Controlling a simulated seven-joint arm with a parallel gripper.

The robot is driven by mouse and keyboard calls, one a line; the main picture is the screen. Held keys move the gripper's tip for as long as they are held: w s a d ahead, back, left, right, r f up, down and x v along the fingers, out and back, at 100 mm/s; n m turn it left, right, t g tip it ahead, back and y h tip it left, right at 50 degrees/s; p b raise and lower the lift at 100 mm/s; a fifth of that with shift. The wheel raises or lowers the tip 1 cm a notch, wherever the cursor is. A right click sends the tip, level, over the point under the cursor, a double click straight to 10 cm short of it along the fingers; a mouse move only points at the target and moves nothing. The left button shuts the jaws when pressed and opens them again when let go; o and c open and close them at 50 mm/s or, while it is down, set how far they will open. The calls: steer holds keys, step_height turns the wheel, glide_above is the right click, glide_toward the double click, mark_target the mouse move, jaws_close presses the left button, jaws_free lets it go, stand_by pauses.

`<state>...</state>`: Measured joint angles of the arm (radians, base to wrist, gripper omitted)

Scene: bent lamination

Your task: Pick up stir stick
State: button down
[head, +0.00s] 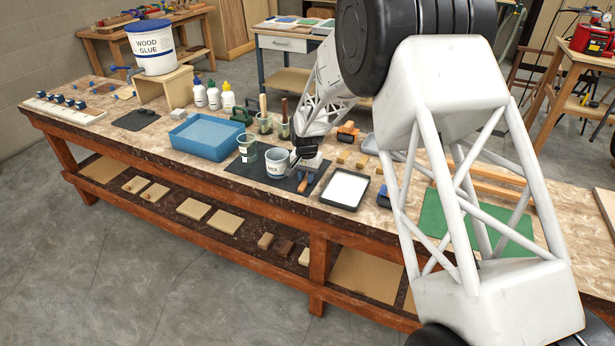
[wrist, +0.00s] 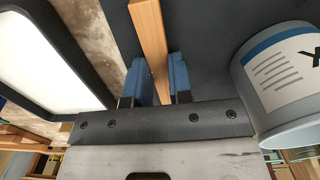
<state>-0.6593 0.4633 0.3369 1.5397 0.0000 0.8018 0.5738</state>
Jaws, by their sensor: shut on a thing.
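The stir stick is a flat, light-brown wooden strip (wrist: 151,35) in the wrist view. My gripper (wrist: 159,80) has its two blue fingers shut on the stick, one on each side. In the head view my gripper (head: 307,176) is low over the dark mat, and the brown stick (head: 302,186) shows below it. I cannot tell whether the stick touches the mat. A grey mug marked MIX (head: 277,163) stands close beside my gripper, at left in the head view and at right in the wrist view (wrist: 285,85).
A black-rimmed tray with a white inside (head: 326,201) lies right of my gripper. The bench's front edge is near.

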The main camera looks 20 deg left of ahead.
steer(key=shift+r, duration=0.15)
steer(key=shift+r, duration=0.9)
steer(key=shift+s+d+r, duration=0.1)
steer(key=shift+s+r, duration=0.05)
steer(key=shift+r, duration=0.25)
steer(key=shift+s+d+r, duration=0.1)
steer(key=shift+r, duration=0.3)
steer(key=s+d+r, duration=0.1)
steer(key=s+d, duration=0.8)
steer(key=s, duration=0.3)
steer(key=shift+s+r, duration=0.15)
steer(key=shift+d, duration=0.1)
steer(key=shift+d, duration=0.1)
